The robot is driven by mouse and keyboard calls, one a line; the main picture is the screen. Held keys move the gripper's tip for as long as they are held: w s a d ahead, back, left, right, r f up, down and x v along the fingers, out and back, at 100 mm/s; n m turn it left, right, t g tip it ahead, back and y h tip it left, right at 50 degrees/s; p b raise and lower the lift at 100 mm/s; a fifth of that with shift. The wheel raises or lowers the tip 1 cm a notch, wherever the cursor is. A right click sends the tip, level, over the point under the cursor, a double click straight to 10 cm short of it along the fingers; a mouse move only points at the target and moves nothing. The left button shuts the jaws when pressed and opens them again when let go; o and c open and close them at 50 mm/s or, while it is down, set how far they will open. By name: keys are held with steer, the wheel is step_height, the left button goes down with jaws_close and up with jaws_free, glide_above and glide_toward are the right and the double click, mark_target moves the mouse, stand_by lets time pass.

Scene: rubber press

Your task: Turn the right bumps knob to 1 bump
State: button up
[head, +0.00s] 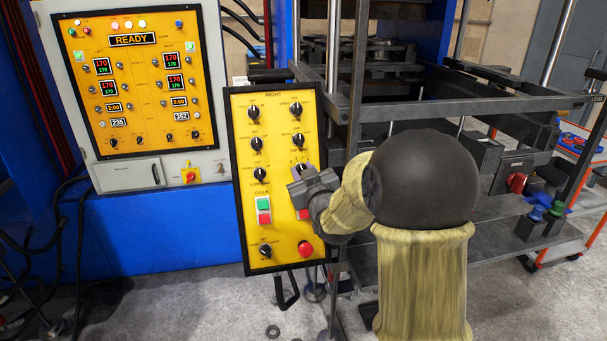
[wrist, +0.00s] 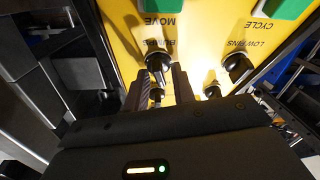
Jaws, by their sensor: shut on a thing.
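The right bumps knob (wrist: 158,58) is black and sits by the upside-down "BUMPS" label on the yellow panel in the wrist view. My gripper (wrist: 165,70) has its two dark fingers at this knob, shut on it. In the head view, my gripper (head: 300,183) reaches the right column of the yellow panel (head: 281,232), at its third knob from the top. Its body hides most of the knob there. The knob's pointer and the number it points to cannot be read in either view.
The low pins knob (wrist: 238,66) is close beside. A green button (head: 264,204) and two red buttons are below; a red emergency knob (head: 305,249) is at the bottom. A "READY" control cabinet (head: 200,110) stands left. The press frame (head: 344,110) is close on the right.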

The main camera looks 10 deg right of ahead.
steer(key=o, duration=0.6)
steer(key=shift+o, duration=0.2)
steer(key=shift+s, duration=0.1)
steer(key=s+d+b, duration=0.1)
steer(key=s+b, duration=0.5)
steer(key=s, duration=1.1)
steer(key=shift+d+b, duration=0.35)
steer(key=shift+b, duration=0.05)
steer(key=shift+s, duration=0.1)
steer(key=shift+f, duration=0.1)
